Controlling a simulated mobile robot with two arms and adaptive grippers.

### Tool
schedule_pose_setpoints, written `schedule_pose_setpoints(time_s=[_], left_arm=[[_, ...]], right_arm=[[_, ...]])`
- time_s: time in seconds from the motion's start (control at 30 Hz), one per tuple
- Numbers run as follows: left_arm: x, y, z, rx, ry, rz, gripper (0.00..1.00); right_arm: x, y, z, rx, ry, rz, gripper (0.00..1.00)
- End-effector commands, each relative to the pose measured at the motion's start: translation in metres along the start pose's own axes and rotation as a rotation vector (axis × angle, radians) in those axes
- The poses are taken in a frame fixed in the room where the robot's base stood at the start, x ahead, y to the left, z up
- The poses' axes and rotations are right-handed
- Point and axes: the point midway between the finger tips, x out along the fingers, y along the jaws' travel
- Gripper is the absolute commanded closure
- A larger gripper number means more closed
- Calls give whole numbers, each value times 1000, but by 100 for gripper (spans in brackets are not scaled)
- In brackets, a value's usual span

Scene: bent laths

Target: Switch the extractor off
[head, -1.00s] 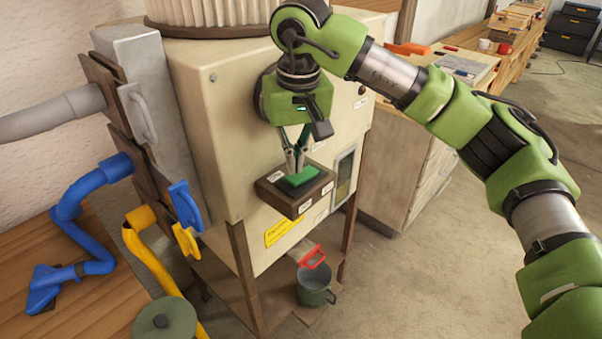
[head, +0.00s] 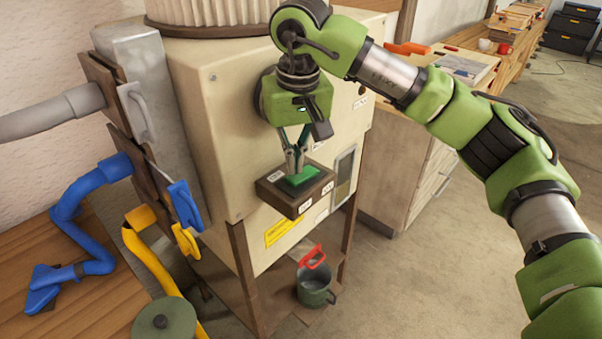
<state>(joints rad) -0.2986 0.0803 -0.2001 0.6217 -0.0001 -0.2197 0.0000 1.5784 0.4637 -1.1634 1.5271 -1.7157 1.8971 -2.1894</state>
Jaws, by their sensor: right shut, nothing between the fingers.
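The extractor (head: 215,110) is a cream cabinet with a pleated filter on top. A dark switch box (head: 290,206) juts from its front, with a green rocker (head: 304,177) on its top face and small white labels around it. My right gripper (head: 294,172) is shut and empty, pointing down. Its fingertips are at the green rocker's upper left part and seem to touch it; the exact contact is too small to tell. The label wording cannot be read. My left gripper is not in view.
Grey, blue (head: 75,225) and yellow hoses (head: 150,260) meet gated ducts at the left. A yellow label (head: 283,230) is below the switch box. A green mug (head: 315,285) and a red-handled thing (head: 312,256) are on the lower shelf. A workbench (head: 405,165) stands behind.

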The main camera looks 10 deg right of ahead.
Motion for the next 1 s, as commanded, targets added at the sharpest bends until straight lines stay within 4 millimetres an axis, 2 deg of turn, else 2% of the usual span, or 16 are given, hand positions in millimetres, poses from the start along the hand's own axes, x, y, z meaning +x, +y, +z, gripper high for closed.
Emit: schedule_pose_setpoints(time_s=[1.0], left_arm=[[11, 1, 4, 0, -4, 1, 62]], right_arm=[[16, 0, 2, 1, 0, 0, 100]])
